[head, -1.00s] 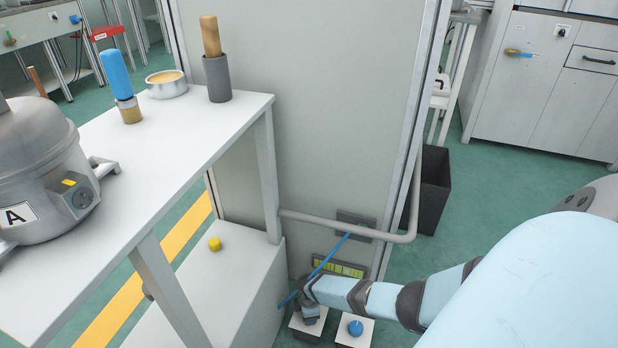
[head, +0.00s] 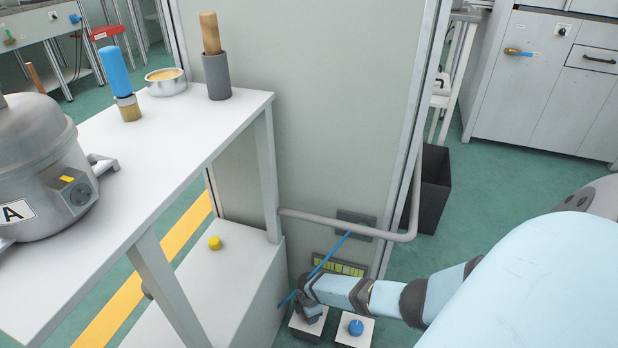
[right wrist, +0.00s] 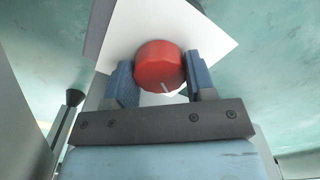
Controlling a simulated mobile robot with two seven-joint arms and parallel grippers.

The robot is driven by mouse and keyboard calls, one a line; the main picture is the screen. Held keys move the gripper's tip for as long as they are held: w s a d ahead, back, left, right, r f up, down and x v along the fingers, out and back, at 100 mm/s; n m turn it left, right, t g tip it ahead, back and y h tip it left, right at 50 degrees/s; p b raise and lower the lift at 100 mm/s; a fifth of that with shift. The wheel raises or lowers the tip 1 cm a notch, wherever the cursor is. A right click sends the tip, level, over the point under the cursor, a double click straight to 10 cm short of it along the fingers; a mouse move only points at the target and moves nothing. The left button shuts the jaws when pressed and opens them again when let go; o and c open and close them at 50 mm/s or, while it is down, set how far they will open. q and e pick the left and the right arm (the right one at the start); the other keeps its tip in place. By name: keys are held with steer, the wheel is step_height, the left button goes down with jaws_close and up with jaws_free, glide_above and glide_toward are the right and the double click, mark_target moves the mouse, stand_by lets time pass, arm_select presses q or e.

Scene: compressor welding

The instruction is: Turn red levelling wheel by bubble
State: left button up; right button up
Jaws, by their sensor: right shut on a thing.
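The red wheel (right wrist: 158,62) shows in the right wrist view, on a white square plate (right wrist: 208,38). A short white mark is on its edge. My right gripper (right wrist: 161,76) has one blue finger on each side of the wheel and is shut on it. In the head view my right gripper (head: 308,316) reaches down low in the middle and hides the red wheel. A yellow-green strip (head: 340,265) with dark divisions is on the wall just above my wrist; I cannot make out a bubble. My left gripper is not in view.
A blue knob (head: 355,327) on a white block stands just right of my right gripper. A grey pipe (head: 330,221) and a blue rod (head: 335,250) run close above my wrist. A white cabinet (head: 235,285) is close on the left.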

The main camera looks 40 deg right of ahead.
steer(key=o, duration=0.9)
steer(key=shift+o, duration=0.2)
